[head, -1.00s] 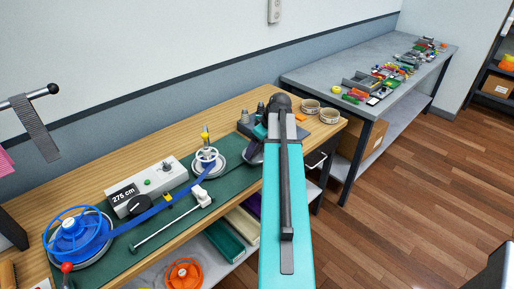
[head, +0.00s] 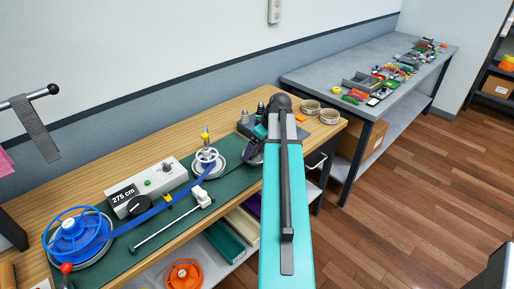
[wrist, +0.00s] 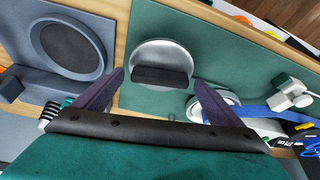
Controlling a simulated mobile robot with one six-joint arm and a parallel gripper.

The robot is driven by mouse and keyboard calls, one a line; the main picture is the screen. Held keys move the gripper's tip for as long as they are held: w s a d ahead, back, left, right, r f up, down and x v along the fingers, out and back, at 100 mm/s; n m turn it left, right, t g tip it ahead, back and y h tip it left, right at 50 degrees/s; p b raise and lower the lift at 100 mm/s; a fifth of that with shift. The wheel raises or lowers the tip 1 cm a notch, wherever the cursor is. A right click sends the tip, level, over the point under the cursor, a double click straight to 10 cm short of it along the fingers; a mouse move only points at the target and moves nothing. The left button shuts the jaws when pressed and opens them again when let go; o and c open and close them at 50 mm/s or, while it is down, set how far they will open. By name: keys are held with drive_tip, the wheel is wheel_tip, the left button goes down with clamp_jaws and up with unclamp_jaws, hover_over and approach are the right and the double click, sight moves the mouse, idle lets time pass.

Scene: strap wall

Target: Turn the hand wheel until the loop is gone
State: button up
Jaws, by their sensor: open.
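A white reel with a spoked top and a yellow knob (head: 206,157) stands on the green mat (head: 236,180). A blue strap (head: 160,208) runs from it to a blue spoked spool (head: 77,234), which has a red knob beside it. The strap looks nearly straight; I cannot make out a loop. In the wrist view my gripper (wrist: 158,77) is open, its dark fingers spread either side of a silver disc with a black bar (wrist: 161,60). Contact cannot be told. The strap also shows in the wrist view (wrist: 258,110).
A grey box (head: 150,187) reading 275 cm stands behind the strap. A white clamp on a rod (head: 201,196) lies in front. Tape rolls (head: 329,116) sit at the bench's right end. A second table (head: 345,60) holds many small parts.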

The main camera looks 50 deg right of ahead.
drive_tip(key=b+v, duration=0.2)
drive_tip(key=v, duration=1.1)
drive_tip(key=shift+s+r+b, duration=0.15)
drive_tip(key=shift+r+b, duration=0.15)
drive_tip(key=shift+b, duration=0.05)
idle(0.5)
idle(1.4)
